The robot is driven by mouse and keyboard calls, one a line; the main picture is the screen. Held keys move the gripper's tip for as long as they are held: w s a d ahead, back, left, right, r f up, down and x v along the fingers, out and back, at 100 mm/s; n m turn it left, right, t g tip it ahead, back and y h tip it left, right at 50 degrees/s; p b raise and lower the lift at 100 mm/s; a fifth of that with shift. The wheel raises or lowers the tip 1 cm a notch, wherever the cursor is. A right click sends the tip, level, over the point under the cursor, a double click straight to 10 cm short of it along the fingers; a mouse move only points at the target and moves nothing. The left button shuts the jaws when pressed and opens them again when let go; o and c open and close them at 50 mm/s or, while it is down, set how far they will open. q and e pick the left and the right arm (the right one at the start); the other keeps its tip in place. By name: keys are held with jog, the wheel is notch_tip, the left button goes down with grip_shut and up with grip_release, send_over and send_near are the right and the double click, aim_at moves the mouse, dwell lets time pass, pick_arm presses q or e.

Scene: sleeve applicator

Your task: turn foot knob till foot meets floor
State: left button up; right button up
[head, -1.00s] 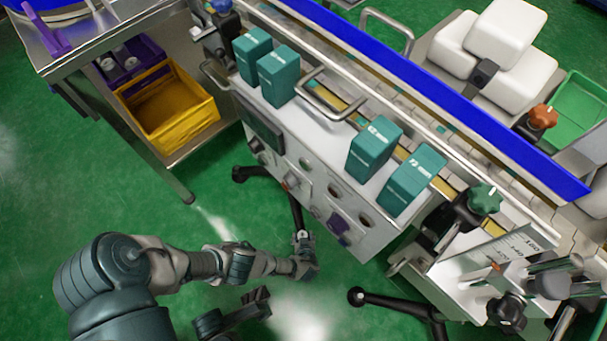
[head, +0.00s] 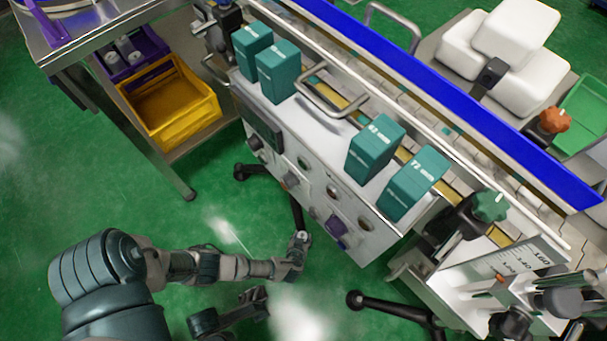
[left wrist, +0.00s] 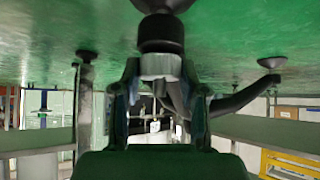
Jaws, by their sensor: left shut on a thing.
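My left gripper (head: 297,250) reaches in from the left, low beside the machine's near leg. In the left wrist view, where the floor is at the top, its two fingers (left wrist: 162,92) are shut on a light grey foot knob (left wrist: 160,66), one on each side. A black foot (left wrist: 161,32) joins the knob on its floor side. The foot's end is cut off by the top edge, so I cannot tell whether it touches the floor. In the head view the gripper mostly hides the knob.
The machine's white panel (head: 300,170) with knobs stands just behind the gripper. Another black leg (head: 390,308) ends to the right. Teal boxes (head: 375,150) stand on the machine. A yellow bin (head: 180,108) sits on a shelf at left. Green floor is open at lower left.

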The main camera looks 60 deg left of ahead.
pick_arm(q)
jog(key=shift+s+m+t+h, duration=0.15)
jog(key=shift+m+t+h, duration=0.55)
jog(key=shift+m, duration=0.6)
jog(key=o, duration=1.1)
jog(key=shift+o, duration=0.2)
jog(key=v, duration=1.2)
jog(key=shift+a, duration=0.15)
